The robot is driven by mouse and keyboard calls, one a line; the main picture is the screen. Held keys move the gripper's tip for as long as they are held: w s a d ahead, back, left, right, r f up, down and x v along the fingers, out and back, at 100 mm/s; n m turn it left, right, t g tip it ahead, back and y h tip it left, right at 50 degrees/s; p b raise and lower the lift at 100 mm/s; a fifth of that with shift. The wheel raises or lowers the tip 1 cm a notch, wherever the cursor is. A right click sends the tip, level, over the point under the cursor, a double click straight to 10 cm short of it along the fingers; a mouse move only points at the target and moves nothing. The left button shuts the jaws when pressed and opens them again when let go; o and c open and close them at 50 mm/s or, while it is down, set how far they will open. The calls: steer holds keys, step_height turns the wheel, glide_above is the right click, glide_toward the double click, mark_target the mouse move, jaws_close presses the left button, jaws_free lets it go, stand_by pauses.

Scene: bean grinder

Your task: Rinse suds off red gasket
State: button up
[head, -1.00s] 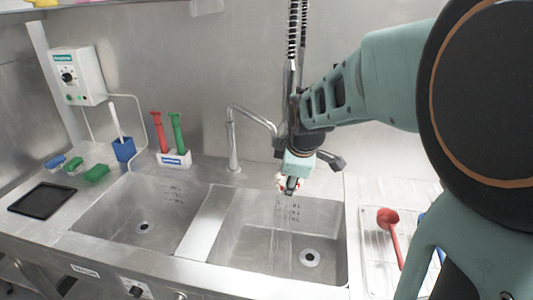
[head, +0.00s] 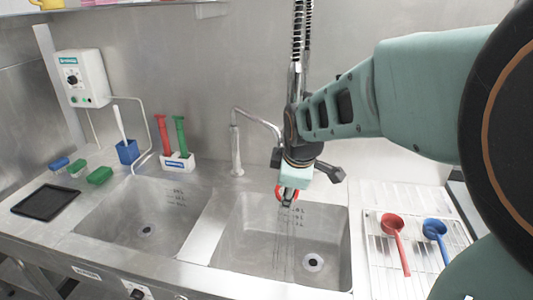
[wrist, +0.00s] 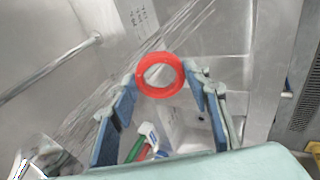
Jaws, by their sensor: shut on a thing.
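My gripper (head: 288,200) hangs over the right-hand sink basin and is shut on the red gasket (head: 280,193). In the wrist view the gasket (wrist: 161,94) is a plain red ring between the fingertips. Its visible face shows no white suds; its far side is hidden. Thin streams of water (head: 285,248) fall below the gripper into the right basin (head: 240,240). In the wrist view, streaks of water (wrist: 100,100) run past the gasket and fingers. I cannot tell exactly how much water touches the ring.
A spring spray hose (head: 297,75) rises behind my gripper. A thin faucet (head: 237,150) stands left of it. The left basin (head: 110,225) is empty. Red and blue scoops (head: 393,224) (head: 435,229) lie on the right-hand rack. Brushes and a black tray (head: 47,201) are left.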

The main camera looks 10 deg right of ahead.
steer(key=s, duration=0.2)
steer(key=s+a, duration=0.1)
steer(key=s, duration=0.2)
steer(key=shift+a+r, duration=0.1)
steer(key=shift+a, duration=0.1)
stand_by(1.2)
steer(key=s+a+r+p, duration=0.1)
steer(key=s+r+p, duration=0.1)
steer(key=s+r, duration=0.2)
steer(key=shift+s, duration=0.4)
steer(key=shift+a, duration=0.15)
stand_by(0.3)
